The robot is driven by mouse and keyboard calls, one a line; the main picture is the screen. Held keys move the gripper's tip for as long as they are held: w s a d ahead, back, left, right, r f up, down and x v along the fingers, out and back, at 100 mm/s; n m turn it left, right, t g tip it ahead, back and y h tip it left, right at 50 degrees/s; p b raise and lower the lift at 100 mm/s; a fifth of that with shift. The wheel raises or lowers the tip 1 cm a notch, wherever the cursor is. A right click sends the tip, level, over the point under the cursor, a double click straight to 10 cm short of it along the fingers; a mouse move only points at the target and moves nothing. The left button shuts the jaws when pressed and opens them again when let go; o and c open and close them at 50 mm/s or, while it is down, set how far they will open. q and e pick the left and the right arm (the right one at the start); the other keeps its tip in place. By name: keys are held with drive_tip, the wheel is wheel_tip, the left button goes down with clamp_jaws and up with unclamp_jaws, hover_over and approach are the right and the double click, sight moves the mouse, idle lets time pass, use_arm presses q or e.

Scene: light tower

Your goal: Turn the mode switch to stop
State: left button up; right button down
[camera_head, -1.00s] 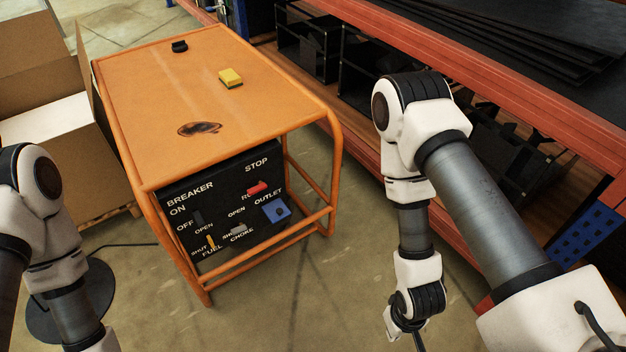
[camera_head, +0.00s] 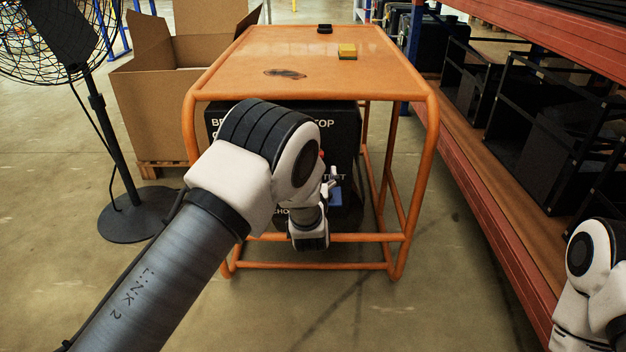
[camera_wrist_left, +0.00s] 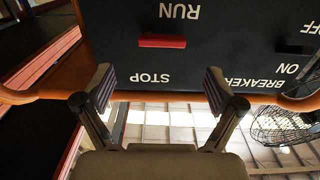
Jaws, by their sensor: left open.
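The mode switch (camera_wrist_left: 162,41) is a red bar on the black panel of the orange-framed unit. The left wrist view shows the panel upside down. There the bar lies level between the words RUN and STOP, closer to RUN. My left gripper (camera_wrist_left: 159,90) is open and empty in front of the panel, its fingers spread on either side of STOP and apart from the switch. My right gripper is out of view.
The orange tubular frame (camera_head: 434,150) surrounds the panel, with a rail below it. A yellow block (camera_head: 347,51) and a black item (camera_head: 324,29) sit on its top. A cardboard box (camera_head: 150,115) and a fan (camera_head: 125,215) stand left. Shelving (camera_head: 480,190) runs along the right.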

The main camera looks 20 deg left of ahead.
use_arm(q)
drive_tip(key=b+x, duration=0.2)
drive_tip(key=x, duration=0.5)
drive_tip(key=shift+a, duration=0.2)
drive_tip(key=shift+w, duration=0.1)
drive_tip(key=c, duration=1.1)
